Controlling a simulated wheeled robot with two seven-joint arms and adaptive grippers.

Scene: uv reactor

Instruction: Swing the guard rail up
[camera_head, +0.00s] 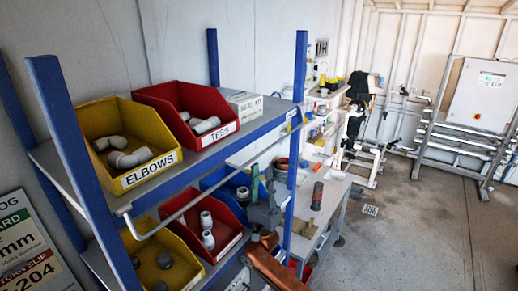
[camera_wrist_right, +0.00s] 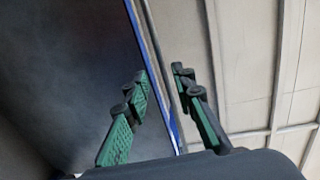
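The guard rail (camera_head: 190,206) is a thin light-grey bar along the front of the blue shelf rack, sloping across the picture below the upper shelf's edge. My right gripper (camera_head: 262,178) points up from below near the rail's right part, in front of the lower shelf. In the right wrist view my right gripper (camera_wrist_right: 157,85) is open, with green-padded fingers apart. A grey rod, apparently the rail (camera_wrist_right: 157,52), runs through the gap between them in the picture. I cannot tell whether it lies between the fingertips or beyond them. My left gripper is not in view.
The upper shelf holds a yellow ELBOWS bin (camera_head: 95,120) and a red TEES bin (camera_head: 205,88). Yellow, red and blue bins stand on the lower shelf. A blue post (camera_head: 297,90) stands right of my gripper.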

